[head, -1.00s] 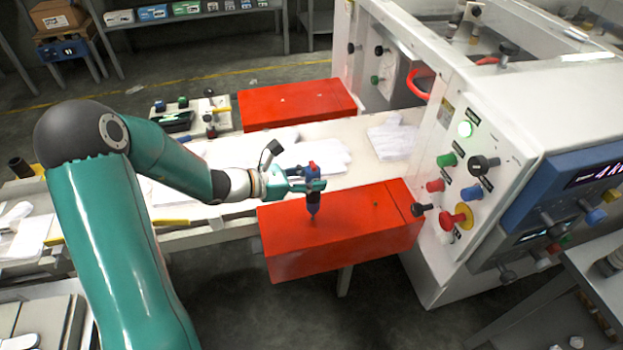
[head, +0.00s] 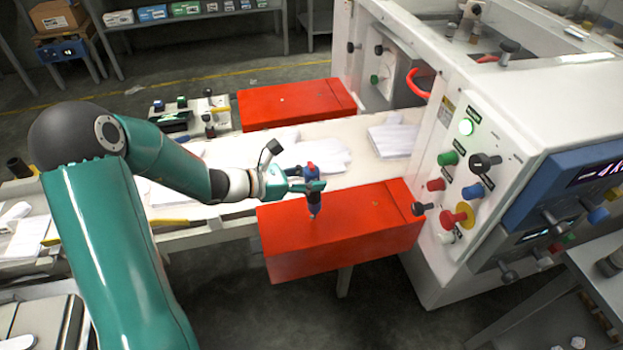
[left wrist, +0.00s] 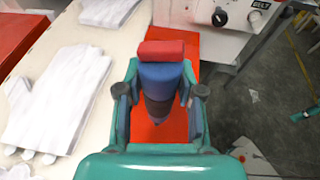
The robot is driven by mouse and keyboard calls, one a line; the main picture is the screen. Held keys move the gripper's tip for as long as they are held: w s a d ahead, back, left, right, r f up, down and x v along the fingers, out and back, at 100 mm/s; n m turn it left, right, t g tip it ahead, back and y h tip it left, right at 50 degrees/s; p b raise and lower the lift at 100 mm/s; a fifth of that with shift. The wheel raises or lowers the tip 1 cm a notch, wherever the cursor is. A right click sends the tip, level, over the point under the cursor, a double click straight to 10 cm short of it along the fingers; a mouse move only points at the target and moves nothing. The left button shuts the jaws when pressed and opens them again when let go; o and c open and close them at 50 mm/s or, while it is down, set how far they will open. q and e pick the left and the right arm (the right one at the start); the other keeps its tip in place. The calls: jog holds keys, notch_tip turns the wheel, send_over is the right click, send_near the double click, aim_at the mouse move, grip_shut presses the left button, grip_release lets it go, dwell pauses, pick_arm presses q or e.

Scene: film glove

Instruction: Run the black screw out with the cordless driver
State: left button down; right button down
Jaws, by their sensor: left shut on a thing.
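The cordless driver (head: 313,199), blue with a red top, stands about upright on or just above the near red cover (head: 345,240). My left gripper (head: 310,187) is shut around its body. In the left wrist view the driver (left wrist: 160,85) sits between the two fingers, its dark lower end pointing at the red surface. The black screw cannot be made out; the tip area is small and partly hidden by the driver. I cannot tell whether the tip touches a screw. My right gripper is not in view.
White gloves (head: 392,138) lie on the pale belt (head: 365,170) behind the cover. A second red cover (head: 297,103) is across the belt. The white machine (head: 440,120) with knobs and buttons stands close on the right.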

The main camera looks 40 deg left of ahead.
aim_at(311, 165)
pick_arm(q)
jog(key=shift+s+f+b, duration=0.1)
jog(key=shift+f+b, duration=0.1)
jog(key=shift+b, duration=0.7)
dwell(1.7)
jog(key=shift+r, duration=0.2)
dwell(3.8)
jog(key=shift+r+p, duration=2.35)
jog(key=shift+r, duration=0.65)
